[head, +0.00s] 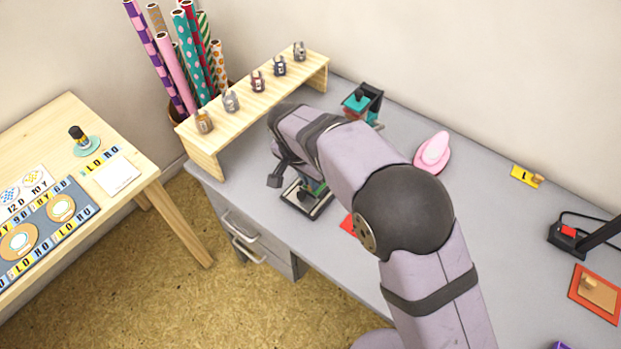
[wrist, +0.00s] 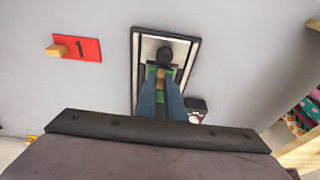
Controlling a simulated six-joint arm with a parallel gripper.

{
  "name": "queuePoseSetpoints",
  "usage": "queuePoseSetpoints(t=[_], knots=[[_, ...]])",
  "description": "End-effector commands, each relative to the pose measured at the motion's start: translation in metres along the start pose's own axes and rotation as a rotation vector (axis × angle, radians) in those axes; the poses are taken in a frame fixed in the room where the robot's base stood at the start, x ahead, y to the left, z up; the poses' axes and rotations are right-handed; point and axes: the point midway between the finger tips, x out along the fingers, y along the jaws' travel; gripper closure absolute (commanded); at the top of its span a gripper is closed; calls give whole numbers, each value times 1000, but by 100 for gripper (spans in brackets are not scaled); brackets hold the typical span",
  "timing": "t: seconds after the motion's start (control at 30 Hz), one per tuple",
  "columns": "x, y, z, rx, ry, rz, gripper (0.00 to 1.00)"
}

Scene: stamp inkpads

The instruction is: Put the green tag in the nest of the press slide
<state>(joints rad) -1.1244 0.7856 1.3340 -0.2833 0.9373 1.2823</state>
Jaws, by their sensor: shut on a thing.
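My gripper (wrist: 161,84) is shut on a small light wooden knob on the green tag (wrist: 152,73). The green tag is over the press slide (wrist: 137,45), a pale plate with a dark frame. In the head view, the slide (head: 304,204) lies on the grey desk below my wrist, and my arm hides most of the tag.
A red tag (wrist: 88,46) with a wooden knob lies beside the slide. A shelf (head: 203,158) with several stamps stands at the left. A teal and black device (head: 357,103), a pink object (head: 432,152) and a yellow tag (head: 522,176) are farther back.

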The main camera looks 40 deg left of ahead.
Motion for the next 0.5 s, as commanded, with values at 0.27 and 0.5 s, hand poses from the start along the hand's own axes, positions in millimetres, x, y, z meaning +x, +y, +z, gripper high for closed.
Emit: queuePoseSetpoints(t=[0.27, 0.5], knots=[[1, 0, 0, 0, 0, 1, 72], [-4, 0, -1, 0, 0, 0, 72]])
